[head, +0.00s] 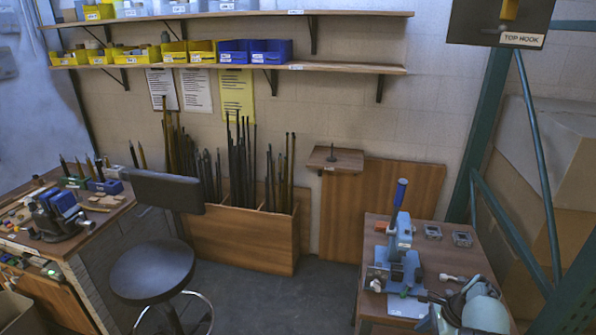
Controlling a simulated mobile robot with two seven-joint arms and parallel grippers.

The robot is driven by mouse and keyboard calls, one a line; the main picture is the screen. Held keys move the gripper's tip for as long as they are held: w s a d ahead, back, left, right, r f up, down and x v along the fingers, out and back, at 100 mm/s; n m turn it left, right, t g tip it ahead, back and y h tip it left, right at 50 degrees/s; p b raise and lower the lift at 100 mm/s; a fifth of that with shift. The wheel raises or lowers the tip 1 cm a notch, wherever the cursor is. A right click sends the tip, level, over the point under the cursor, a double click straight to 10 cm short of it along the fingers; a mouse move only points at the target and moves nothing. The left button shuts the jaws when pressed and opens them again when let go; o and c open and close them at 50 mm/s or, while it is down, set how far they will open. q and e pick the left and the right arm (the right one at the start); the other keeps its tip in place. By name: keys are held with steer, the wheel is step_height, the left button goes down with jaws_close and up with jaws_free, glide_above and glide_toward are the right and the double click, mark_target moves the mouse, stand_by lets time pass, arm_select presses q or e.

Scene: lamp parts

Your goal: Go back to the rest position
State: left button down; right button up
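A pale teal rounded form with dark parts at its left end shows at the bottom right, over the front of the small wooden table (376,240). It looks like my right arm, with the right gripper (430,298) at the dark parts. It is too small and dark to tell whether the fingers are open or shut, or whether they hold anything. My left arm and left gripper are not in view. A blue hand press (402,262) with an upright lever stands on the table, just left of and behind the dark parts. A small white-ended part (453,278) lies close by.
Two small metal blocks (432,232) (462,239) lie at the table's back. A green metal rack (480,130) stands at the right. A black stool (152,270) and a cluttered bench (75,222) are at the left. Open floor (300,300) lies between stool and table.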

steer(key=s+a+f+n+g+h, duration=0.1)
steer(key=s+a+f+n, duration=0.15)
steer(key=s+f, duration=0.65)
steer(key=s+a+f+n+g+h, duration=0.15)
steer(key=s+f+n, duration=0.3)
steer(key=f, duration=0.85)
steer(key=s+a+f+n+y, duration=0.1)
steer(key=s+a+n, duration=0.4)
steer(key=s+a, duration=0.2)
steer(key=s+a+f+n+t+y, duration=0.1)
steer(key=s+a+f+n, duration=0.1)
steer(key=s+a+n, duration=0.2)
steer(key=s+a, duration=0.3)
steer(key=a, duration=0.3)
steer(key=shift+f+n, duration=0.3)
steer(key=shift+n, duration=0.1)
